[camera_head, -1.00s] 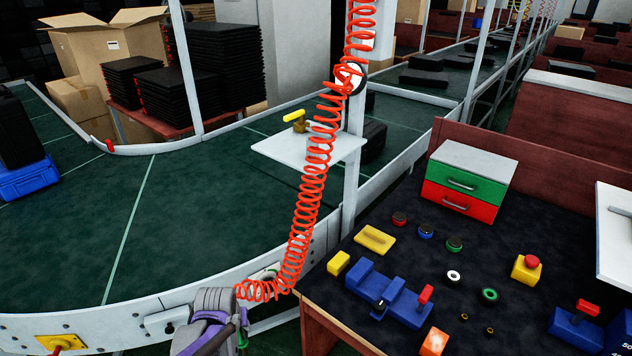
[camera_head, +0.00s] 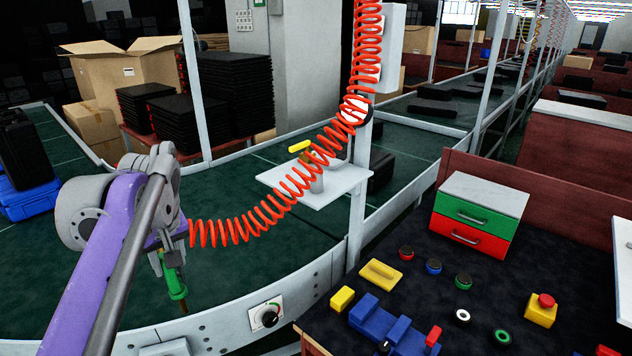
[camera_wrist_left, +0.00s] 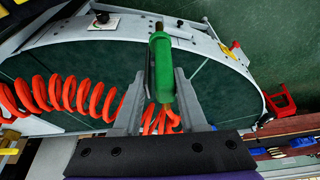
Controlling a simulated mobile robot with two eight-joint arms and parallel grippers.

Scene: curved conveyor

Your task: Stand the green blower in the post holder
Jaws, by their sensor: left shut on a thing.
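The green blower (camera_head: 174,283) hangs from my left gripper (camera_head: 165,258) over the conveyor's near side, its nozzle pointing down. In the left wrist view my left gripper (camera_wrist_left: 160,95) is shut on the green blower (camera_wrist_left: 161,72), which sits between the two grey fingers. The orange coiled hose (camera_head: 270,208) runs from the blower area up to the post. A white shelf (camera_head: 335,190) is fixed to the post, with a yellow-handled valve (camera_head: 300,147) and a short grey cylinder (camera_head: 316,184) on it. I cannot tell for sure that this cylinder is the post holder. My right gripper is out of view.
The post (camera_head: 357,210) stands at the conveyor's near rail. A knob panel (camera_head: 265,317) is on the rail's outer side. The dark workbench at right holds a green-and-red drawer box (camera_head: 478,215) and several buttons. A blue case (camera_head: 30,197) lies on the belt at left.

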